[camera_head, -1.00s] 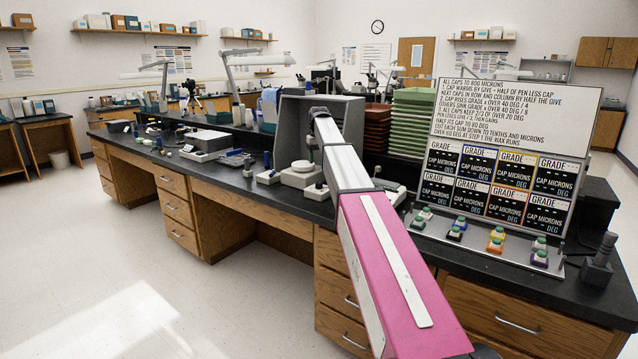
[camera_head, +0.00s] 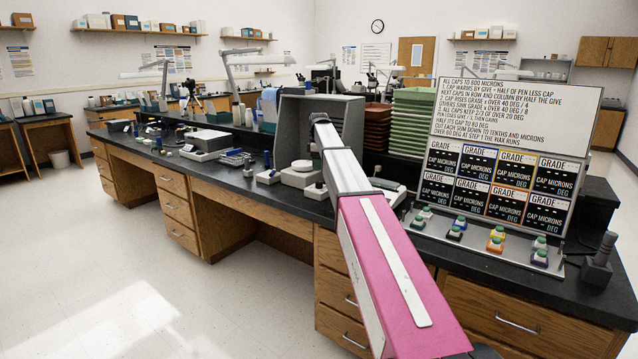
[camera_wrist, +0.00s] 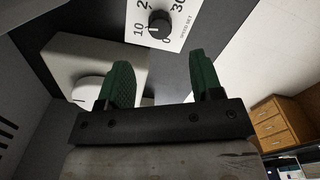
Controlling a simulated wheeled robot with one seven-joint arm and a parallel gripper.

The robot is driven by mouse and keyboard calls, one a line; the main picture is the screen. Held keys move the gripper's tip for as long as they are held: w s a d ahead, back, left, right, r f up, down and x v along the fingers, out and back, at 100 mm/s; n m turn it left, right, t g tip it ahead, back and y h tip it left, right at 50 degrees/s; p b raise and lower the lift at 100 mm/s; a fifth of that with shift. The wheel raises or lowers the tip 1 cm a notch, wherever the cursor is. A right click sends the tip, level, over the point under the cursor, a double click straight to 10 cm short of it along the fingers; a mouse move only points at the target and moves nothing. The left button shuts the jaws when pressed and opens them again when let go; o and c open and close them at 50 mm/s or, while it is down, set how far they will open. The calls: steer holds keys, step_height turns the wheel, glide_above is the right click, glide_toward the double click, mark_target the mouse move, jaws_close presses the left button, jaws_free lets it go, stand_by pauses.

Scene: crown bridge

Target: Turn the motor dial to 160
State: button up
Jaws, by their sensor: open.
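A round black dial knob (camera_wrist: 159,24) sits on a white scale plate (camera_wrist: 176,37) marked "SPEED SET" at the top of the wrist view. The figures around it are partly cut off by the picture edge, and the knob's exact setting cannot be read. My gripper (camera_wrist: 162,78) is open and empty. Its two green fingers stand apart, below the knob in the picture and not visibly touching it. In the head view my arm reaches toward the grey housing (camera_head: 293,118) on the bench, and my gripper is hidden there.
The bench (camera_head: 245,185) also carries a white board (camera_head: 512,108) with grade panels, coloured buttons (camera_head: 496,240), a dark upright post (camera_head: 600,262), and green trays (camera_head: 411,120). The floor in front is clear.

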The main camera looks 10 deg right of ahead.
mark_target(319, 182)
step_height(319, 182, down, 8)
steer(key=shift+f, duration=0.15)
steer(key=shift+c, duration=0.3)
steer(key=c, duration=0.9)
